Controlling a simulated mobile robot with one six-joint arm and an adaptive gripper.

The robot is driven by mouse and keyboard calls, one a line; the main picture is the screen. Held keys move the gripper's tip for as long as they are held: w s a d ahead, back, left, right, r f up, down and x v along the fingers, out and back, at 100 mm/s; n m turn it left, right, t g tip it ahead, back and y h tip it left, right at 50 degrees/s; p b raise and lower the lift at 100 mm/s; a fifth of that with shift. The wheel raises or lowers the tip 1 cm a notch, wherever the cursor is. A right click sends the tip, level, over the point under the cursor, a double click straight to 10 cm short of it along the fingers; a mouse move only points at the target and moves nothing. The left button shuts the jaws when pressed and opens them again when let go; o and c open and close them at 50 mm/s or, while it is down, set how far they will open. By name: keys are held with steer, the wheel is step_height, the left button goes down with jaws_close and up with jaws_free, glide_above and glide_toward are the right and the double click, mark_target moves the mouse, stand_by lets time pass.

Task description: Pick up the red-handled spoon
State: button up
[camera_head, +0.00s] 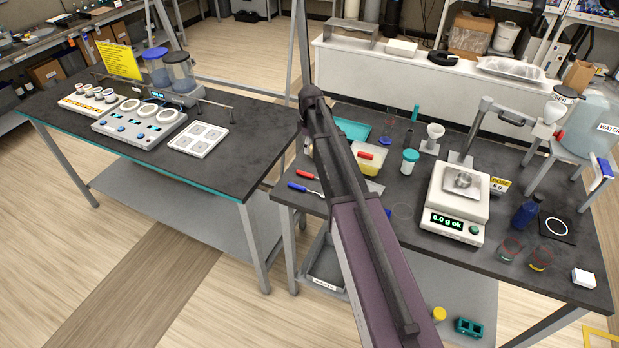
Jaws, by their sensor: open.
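A tool with a red handle (304,174), which looks like the red-handled spoon, lies near the left edge of the right-hand table. Its thin metal end points right, towards my arm, and the shape of its bowl is too small to make out. A similar tool with a blue handle (298,187) lies just in front of it. My dark arm rises across the middle of the view, over the table's left part. I cannot make out any gripper fingers, so how they stand to the spoon is not shown.
A teal tray (352,129) lies behind. A gap separates the left table (200,177).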

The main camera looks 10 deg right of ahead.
steer(key=b, duration=0.7)
glide_above(309, 174)
steer(key=shift+w+d+f, duration=0.1)
steer(key=shift+d+f, duration=0.05)
steer(key=shift+f, duration=1.8)
steer(key=shift+d+f, duration=0.1)
steer(key=shift+f, duration=1.85)
steer(key=shift+a+f+b, duration=0.2)
steer(key=shift+f+b, duration=2.4)
steer(key=shift+b, duration=0.15)
steer(key=shift+c, duration=0.2)
jaws_close()
